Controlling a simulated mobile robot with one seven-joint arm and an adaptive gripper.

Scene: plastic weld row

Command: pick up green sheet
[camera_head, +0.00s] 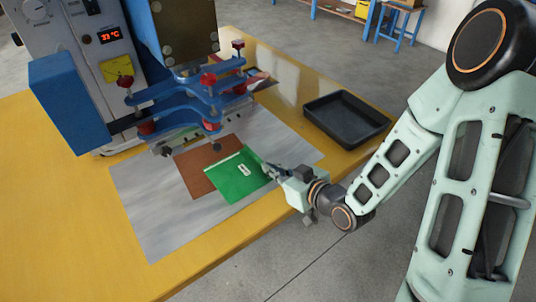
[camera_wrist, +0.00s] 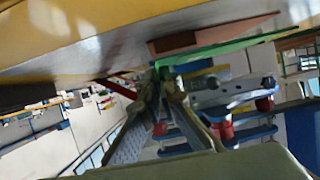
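The green sheet (camera_head: 238,180) has a small white label and lies tilted over part of a brown sheet (camera_head: 197,158) on the grey work surface. My gripper (camera_head: 268,169) reaches in from the right and meets the green sheet's right edge. In the wrist view the picture is turned over. The green sheet (camera_wrist: 235,45) shows there nearly edge-on, with the brown sheet (camera_wrist: 215,33) beyond it. My gripper's fingers (camera_wrist: 164,76) are close together, with the near edge of the green sheet at their tips. The exact contact is small and partly hidden.
A blue press with red knobs (camera_head: 195,103) hangs over the back of the grey plate (camera_head: 165,220). A machine with a temperature display (camera_head: 85,55) stands at the left. An empty black tray (camera_head: 345,118) sits right of the plate. The yellow table (camera_head: 60,200) is clear at the front left.

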